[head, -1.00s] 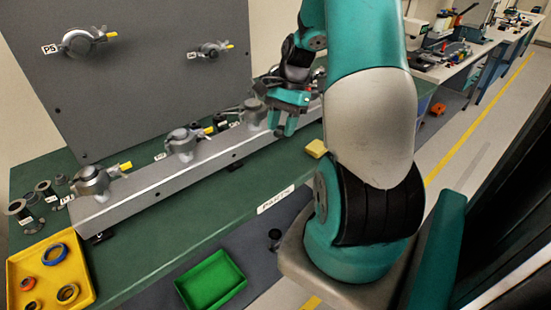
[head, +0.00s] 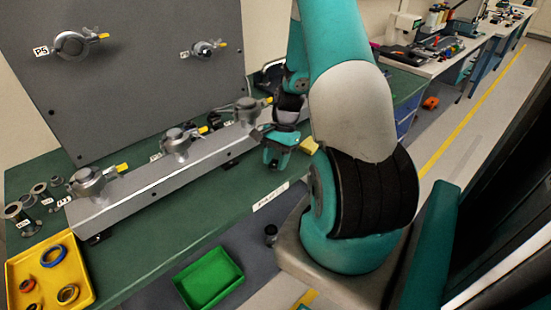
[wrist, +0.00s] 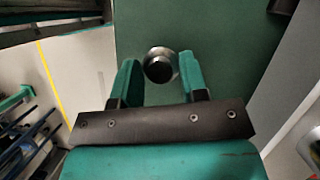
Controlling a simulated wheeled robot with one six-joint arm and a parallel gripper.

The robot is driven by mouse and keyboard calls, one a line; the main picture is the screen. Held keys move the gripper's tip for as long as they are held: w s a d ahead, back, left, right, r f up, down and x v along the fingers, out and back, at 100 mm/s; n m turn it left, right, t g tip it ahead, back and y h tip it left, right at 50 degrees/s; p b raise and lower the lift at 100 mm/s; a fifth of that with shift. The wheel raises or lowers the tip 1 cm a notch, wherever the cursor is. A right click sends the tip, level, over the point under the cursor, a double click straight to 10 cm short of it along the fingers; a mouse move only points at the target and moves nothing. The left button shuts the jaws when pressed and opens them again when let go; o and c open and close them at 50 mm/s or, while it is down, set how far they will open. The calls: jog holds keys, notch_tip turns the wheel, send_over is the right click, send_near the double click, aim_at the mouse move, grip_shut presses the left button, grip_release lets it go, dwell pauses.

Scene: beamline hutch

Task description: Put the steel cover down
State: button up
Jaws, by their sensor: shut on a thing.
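The steel cover (wrist: 160,65) is a small round metal piece with a dark side, seen between the fingertips of my gripper (wrist: 161,68) in the wrist view. My gripper is shut on it, over the green bench top. In the head view my gripper (head: 278,158) points down in front of the right end of the grey rail, close above the bench. I cannot make out the cover in the head view, nor whether it touches the bench top (head: 215,190).
The grey rail (head: 165,180) with clamped fittings runs behind. A yellow block (head: 308,146) lies just right of my gripper. A yellow tray (head: 80,295) with rings sits at front left, and a green tray (head: 208,278) is lower down. The bench front is mostly clear.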

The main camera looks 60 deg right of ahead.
jog(key=shift+f+b, duration=0.35)
jog(key=shift+f, duration=0.3)
jog(key=o, duration=1)
jog(key=shift+r, duration=0.15)
